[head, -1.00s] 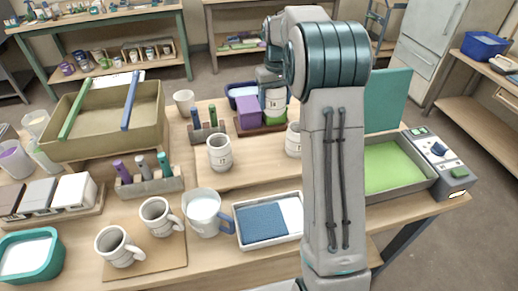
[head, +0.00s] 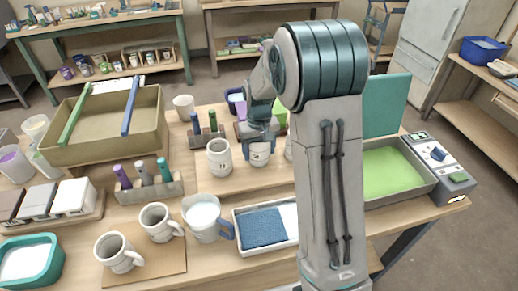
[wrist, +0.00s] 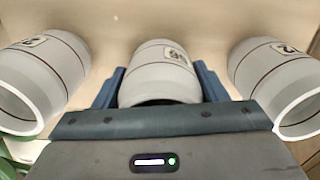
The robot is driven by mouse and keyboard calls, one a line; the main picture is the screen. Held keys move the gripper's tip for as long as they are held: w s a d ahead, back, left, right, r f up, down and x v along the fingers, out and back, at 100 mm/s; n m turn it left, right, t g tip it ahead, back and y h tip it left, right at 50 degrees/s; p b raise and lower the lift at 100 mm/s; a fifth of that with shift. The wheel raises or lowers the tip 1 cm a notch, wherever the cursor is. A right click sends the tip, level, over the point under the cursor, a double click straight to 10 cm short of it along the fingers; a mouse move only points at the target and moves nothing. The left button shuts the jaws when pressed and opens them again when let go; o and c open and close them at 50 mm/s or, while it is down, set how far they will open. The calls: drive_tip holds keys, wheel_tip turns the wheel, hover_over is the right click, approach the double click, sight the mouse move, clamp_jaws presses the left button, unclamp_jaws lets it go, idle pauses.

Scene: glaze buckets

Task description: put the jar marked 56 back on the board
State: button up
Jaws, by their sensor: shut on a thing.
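The jar marked 56 (head: 259,157) is a pale cylinder with thin dark bands. My gripper (head: 259,143) is shut on it from above. In the wrist view the jar (wrist: 160,82) sits between the two blue fingers of the gripper (wrist: 160,68), and its label shows turned over. The jar is low at the wooden board (head: 225,182), between two similar jars; I cannot tell whether its base touches the board. The left jar (head: 219,157) stands on the board. The right jar (wrist: 275,80) is mostly hidden by my arm in the head view.
A rack with dark and green sticks (head: 205,135) stands behind the left jar. A purple box and a green box (head: 281,118) are behind my gripper.

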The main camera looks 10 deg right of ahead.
drive_tip(key=shift+f, duration=0.15)
drive_tip(key=o, duration=1.2)
